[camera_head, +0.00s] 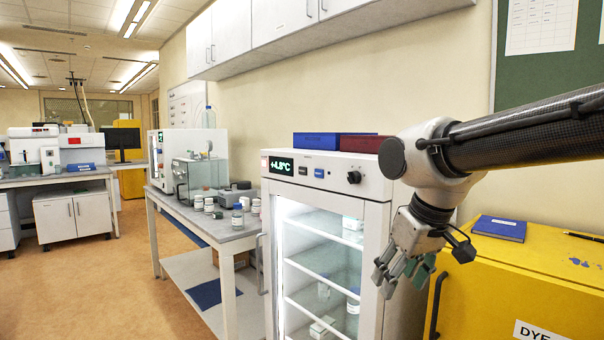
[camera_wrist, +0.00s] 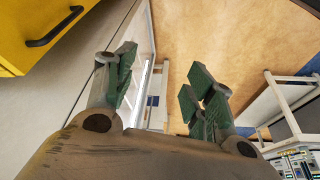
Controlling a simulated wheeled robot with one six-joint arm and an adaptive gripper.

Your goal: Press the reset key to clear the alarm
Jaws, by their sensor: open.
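A white glass-door fridge (camera_head: 390,230) stands in the middle of the head view. The key labels are too small to read, so I cannot tell which is the reset key. My gripper (camera_head: 402,276) hangs at the fridge's right side, lower than the panel, with nothing in it. In the wrist view my gripper (camera_wrist: 160,88) shows its fingers spread apart, pointing towards the floor.
Blue (camera_head: 336,141) and dark red (camera_head: 362,144) binders lie on the fridge. A yellow cabinet (camera_head: 520,285) with a blue book (camera_head: 499,228) stands at right. A bench (camera_head: 200,226) with jars and instruments stands left of the fridge. The floor (camera_head: 110,275) at left is open.

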